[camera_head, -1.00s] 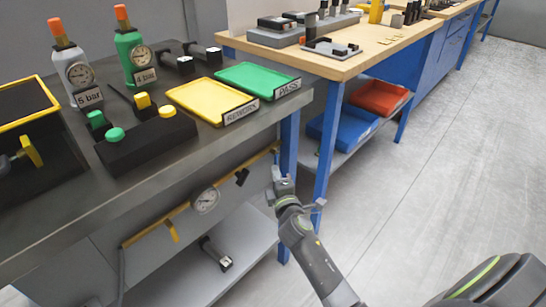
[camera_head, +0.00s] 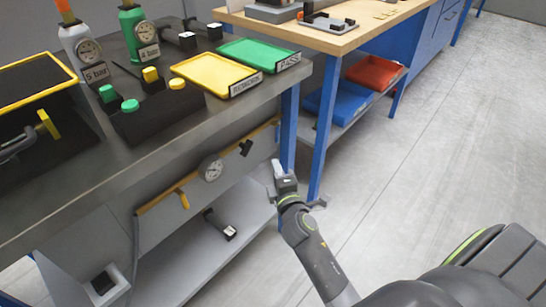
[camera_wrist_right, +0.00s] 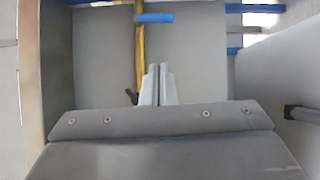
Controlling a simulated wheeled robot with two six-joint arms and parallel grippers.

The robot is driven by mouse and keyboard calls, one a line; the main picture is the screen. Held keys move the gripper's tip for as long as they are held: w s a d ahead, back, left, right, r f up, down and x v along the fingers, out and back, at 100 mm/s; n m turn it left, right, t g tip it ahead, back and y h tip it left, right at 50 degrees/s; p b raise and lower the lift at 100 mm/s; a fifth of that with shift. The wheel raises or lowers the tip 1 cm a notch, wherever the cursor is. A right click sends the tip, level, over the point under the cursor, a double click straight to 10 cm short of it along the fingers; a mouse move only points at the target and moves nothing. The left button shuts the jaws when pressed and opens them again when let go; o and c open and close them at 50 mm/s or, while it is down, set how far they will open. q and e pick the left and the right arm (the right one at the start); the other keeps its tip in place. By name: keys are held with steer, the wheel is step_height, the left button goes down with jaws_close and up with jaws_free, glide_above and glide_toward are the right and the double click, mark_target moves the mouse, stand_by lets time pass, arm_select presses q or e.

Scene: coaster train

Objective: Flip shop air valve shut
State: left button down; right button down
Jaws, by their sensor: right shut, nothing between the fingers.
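Under the dark bench a yellow air pipe (camera_head: 157,199) runs along a grey panel, with a round gauge (camera_head: 211,168) on it. A yellow lever (camera_head: 183,199) hangs below the pipe left of the gauge, and a black fitting (camera_head: 245,148) sits right of it. I cannot tell for sure which part is the valve handle. My right gripper (camera_head: 281,170) is shut and empty, right of the pipe, by a blue bench leg. My left gripper is out of view.
Blue bench legs (camera_head: 289,120) stand close to my right gripper. A lower shelf (camera_head: 190,250) holds a dark cylindrical part (camera_head: 220,225). On the bench are a yellow tray (camera_head: 214,75), a green tray (camera_head: 258,54) and bottles with gauges. Open floor (camera_head: 440,150) lies to the right.

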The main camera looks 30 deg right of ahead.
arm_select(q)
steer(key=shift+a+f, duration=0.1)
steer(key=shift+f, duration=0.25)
arm_select(e)
steer(key=v, duration=0.3)
steer(key=shift+s+r, duration=0.1)
steer(key=shift+s, duration=0.15)
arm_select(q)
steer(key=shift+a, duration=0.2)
